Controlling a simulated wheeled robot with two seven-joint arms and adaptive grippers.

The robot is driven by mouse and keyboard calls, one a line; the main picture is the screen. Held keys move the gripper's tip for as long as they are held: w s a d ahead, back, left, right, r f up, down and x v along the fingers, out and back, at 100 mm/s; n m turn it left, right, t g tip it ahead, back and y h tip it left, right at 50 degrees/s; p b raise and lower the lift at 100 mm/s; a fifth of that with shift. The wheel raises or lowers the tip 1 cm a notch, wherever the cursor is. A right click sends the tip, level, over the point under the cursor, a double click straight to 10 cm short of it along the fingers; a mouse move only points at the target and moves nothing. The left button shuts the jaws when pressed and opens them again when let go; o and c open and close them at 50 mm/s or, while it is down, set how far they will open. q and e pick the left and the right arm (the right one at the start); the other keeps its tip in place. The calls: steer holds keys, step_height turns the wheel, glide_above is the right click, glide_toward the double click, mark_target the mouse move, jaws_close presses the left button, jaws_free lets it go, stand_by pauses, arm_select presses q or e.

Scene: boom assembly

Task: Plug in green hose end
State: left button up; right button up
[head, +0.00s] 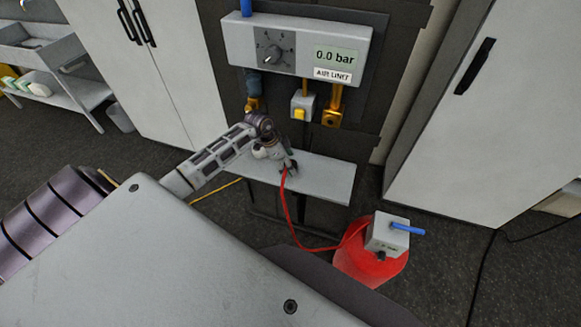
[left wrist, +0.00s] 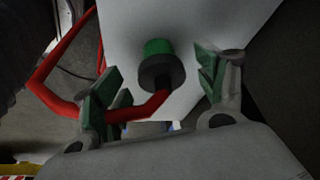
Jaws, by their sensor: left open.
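The green hose end (left wrist: 158,48) has a dark collar and a red hose (left wrist: 151,106). It appears over the pale shelf in the left wrist view. My left gripper (left wrist: 160,68) is open, with one green-padded finger on each side of the hose end. The red hose passes by the left finger; whether it touches is unclear. In the head view my left gripper (head: 286,168) is over the shelf (head: 325,180), and the hose end is not discernible. The air unit (head: 297,45) reads 0.0 bar, with brass fittings (head: 333,108) below. My right gripper is not in view.
A red tank (head: 368,262) with a grey box (head: 388,234) and blue handle stands right of the shelf, joined to the red hose. White cabinets (head: 475,120) stand on both sides.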

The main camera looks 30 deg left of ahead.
arm_select(q)
steer(key=shift+x, duration=1.35)
steer(key=shift+c, duration=0.5)
steer(key=c, duration=1)
